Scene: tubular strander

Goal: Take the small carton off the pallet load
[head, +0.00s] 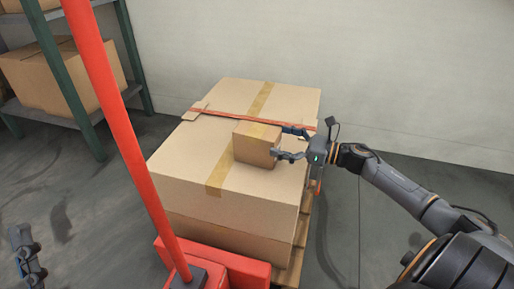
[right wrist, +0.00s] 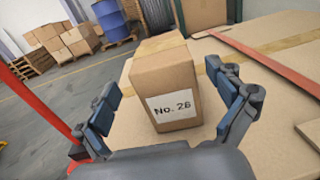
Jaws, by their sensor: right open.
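The small carton (head: 254,148) is a brown box with a tape strip, standing on top of the large taped carton (head: 190,172) of the pallet load. In the right wrist view the small carton (right wrist: 165,78) shows a white label reading "No. 26". My right gripper (head: 281,142) is open at the small carton's right side in the head view. In the right wrist view its fingers (right wrist: 168,86) stand left and right of the carton, with gaps visible. My left gripper (head: 27,258) shows only partly at the lower left, away from the load.
A red strap (head: 230,119) crosses the load behind the small carton. A red post (head: 125,130) rises in front, from a red base (head: 235,266). Shelving with a carton (head: 50,78) stands left. A wall is behind; grey floor is open at both sides.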

